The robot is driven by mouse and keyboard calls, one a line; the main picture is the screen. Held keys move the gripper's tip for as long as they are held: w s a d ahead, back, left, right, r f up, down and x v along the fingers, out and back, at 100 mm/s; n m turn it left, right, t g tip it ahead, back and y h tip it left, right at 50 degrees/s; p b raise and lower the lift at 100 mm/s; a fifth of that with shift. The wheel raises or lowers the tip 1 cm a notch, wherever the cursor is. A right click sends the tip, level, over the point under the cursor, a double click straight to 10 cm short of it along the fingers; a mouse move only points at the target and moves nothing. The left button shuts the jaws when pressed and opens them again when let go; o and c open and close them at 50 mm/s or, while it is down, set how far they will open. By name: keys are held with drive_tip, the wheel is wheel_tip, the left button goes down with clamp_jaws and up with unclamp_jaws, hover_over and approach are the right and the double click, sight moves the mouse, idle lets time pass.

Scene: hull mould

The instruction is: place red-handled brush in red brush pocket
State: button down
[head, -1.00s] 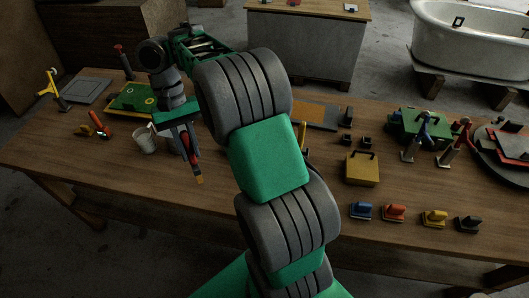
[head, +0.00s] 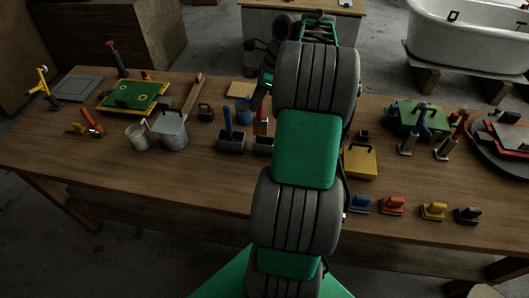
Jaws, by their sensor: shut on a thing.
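The brush is just above or at a grey-blue pocket (head: 263,146), whose right side my arm covers. I cannot tell whether the brush tip is inside it. I see no clear red marking on that pocket, so I cannot tell whether it is the red brush pocket. A similar pocket (head: 230,147) to its left holds a blue-handled brush (head: 228,122).
A blue cup (head: 243,112) stands just behind the brush. A grey bucket (head: 173,134) and a white mug (head: 138,136) stand to the left. A yellow box (head: 360,163) is to the right. The front left of the table (head: 110,175) is clear.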

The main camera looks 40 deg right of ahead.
sight(261, 122)
drive_tip(key=shift+s+d+f+m, duration=0.25)
drive_tip(key=shift+d+f+m, duration=0.45)
drive_tip(key=shift+d+f, duration=0.1)
wheel_tip(261, 122, down, 8)
drive_tip(key=shift+w+f+b, duration=0.1)
drive_tip(key=shift+f+b, duration=0.1)
drive_tip(key=shift+b, duration=0.25)
drive_tip(key=shift+f, duration=0.15)
drive_tip(key=c, duration=1.3)
unclamp_jaws()
